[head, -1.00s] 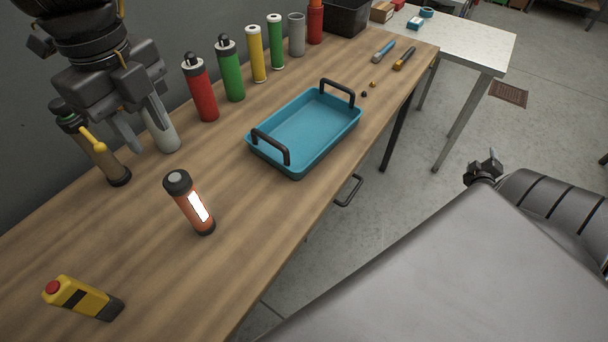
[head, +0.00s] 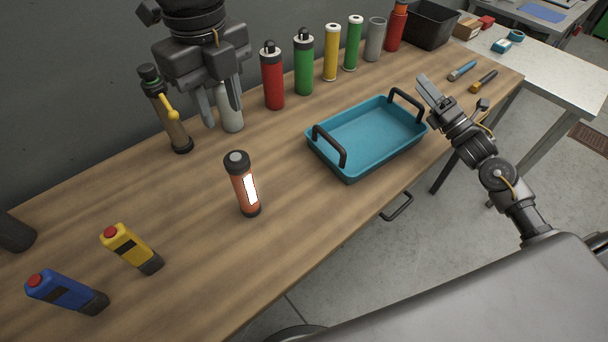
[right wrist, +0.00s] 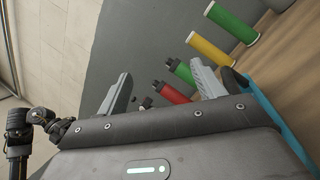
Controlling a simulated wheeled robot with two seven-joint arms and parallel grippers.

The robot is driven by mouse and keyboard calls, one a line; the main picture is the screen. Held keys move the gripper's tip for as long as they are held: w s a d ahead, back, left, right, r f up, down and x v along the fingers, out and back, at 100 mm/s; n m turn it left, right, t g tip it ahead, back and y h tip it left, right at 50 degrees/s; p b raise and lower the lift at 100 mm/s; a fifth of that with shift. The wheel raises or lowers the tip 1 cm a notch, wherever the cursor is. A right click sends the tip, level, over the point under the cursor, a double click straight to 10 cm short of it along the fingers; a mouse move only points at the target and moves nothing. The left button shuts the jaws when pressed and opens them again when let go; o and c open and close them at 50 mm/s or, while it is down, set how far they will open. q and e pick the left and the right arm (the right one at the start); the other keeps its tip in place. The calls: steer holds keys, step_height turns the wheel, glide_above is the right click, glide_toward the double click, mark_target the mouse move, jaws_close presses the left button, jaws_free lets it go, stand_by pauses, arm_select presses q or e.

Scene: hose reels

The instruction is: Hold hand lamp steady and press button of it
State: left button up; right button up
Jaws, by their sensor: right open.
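The hand lamp (head: 241,190) is an orange and black cylinder with a lit white panel. It stands upright on the wooden table, with a round grey button (head: 237,157) on its top. My left gripper (head: 222,122) is open, fingers pointing down, behind the lamp in the head view and apart from it. A pale cylinder (head: 232,118) shows partly hidden by its fingers. My right gripper (head: 430,87) is raised near the right end of the blue tray, far from the lamp. Its fingers stand apart and empty in the right wrist view (right wrist: 160,86).
The blue tray (head: 345,178) with black handles lies right of the lamp. Several bottles and cylinders, including a red one (head: 272,82), line the wall side. A yellow device (head: 128,247) and a blue one (head: 65,293) are at front left. Bare wood surrounds the lamp.

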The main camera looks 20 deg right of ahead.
steer(key=s+a+r+n+g+y, duration=0.25)
steer(key=a+n+g+y, duration=0.3)
steer(key=a+n, duration=0.35)
steer(key=s+a+r+n+g+y, duration=0.2)
steer(key=s+a+n+g+y, duration=0.25)
steer(key=a+n+y, duration=0.5)
steer(key=s+a+f+n+g+h, duration=0.1)
steer(key=s+a+n+g+h, duration=0.2)
steer(key=s+a+n+g, duration=1.2)
steer(key=m+t+h, duration=0.1)
steer(key=m+t, duration=0.5)
steer(key=m, duration=0.5)
glide_toward(243, 186)
step_height(243, 186, down, 2)
steer(key=w, duration=0.2)
steer(key=shift+w+d+f+h, duration=0.15)
steer(key=shift+d+f+h, duration=0.1)
steer(key=shift+d+h, duration=0.1)
steer(key=a, duration=0.7)
steer(key=w+a, duration=0.1)
steer(key=a, duration=0.2)
steer(key=shift+a, duration=0.35)
